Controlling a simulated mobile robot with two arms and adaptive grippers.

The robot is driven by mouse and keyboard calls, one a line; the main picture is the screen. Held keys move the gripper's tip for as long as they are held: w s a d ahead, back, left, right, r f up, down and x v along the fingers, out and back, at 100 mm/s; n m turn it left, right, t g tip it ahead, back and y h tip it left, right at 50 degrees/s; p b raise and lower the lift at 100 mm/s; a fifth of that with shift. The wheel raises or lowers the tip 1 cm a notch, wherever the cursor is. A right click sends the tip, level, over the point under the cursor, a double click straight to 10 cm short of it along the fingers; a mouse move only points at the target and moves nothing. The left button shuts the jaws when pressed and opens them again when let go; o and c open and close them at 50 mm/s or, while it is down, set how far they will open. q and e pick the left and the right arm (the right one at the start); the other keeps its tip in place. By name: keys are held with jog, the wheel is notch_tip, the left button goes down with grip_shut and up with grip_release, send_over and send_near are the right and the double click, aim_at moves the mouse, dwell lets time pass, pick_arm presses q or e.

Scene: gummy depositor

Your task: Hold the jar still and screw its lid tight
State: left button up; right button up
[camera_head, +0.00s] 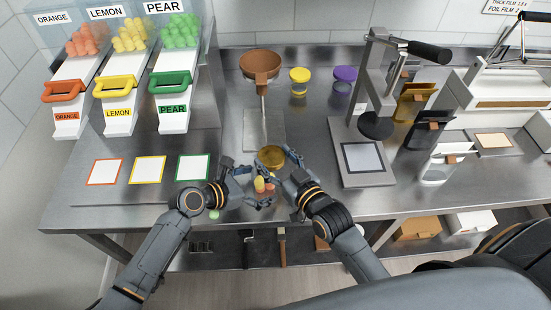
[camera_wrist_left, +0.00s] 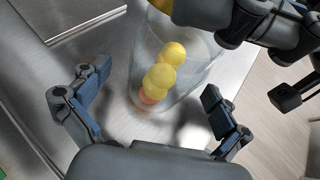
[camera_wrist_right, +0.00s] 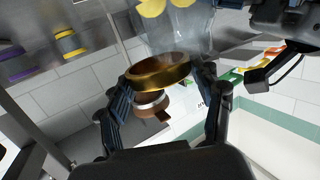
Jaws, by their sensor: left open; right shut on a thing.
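The clear jar (camera_wrist_left: 190,78) stands on the steel table with yellow balls and a reddish one inside; in the head view its gummies show (camera_head: 262,185).
A brown funnel (camera_head: 260,64) on a stand is behind the jar. A press (camera_head: 362,160) is on the right. Labelled dispensers and coloured square mats (camera_head: 148,169) are on the left.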

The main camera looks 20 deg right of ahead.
aim_at(268, 153)
pick_arm(q)
jog(key=shift+s+a, duration=0.15)
jog(key=shift+c, duration=0.4)
pick_arm(e)
jog(key=shift+s+a+r, duration=0.1)
jog(key=shift+s+a, duration=0.05)
pick_arm(q)
jog(key=shift+r, duration=0.1)
jog(key=c, duration=1.4)
jog(key=o, duration=0.5)
jog(key=c, duration=1.1)
jog(key=shift+o, duration=0.2)
pick_arm(e)
jog(key=o, duration=1.1)
jog(key=c, duration=1.1)
pick_arm(q)
jog(key=shift+f, duration=0.2)
pick_arm(e)
jog(key=r, duration=0.1)
jog(key=s+a+r, duration=0.1)
jog(key=r, duration=0.1)
jog(key=a+r, duration=0.1)
jog(key=r, duration=0.1)
jog(key=shift+s+r, duration=0.15)
jog(key=shift+r, duration=0.05)
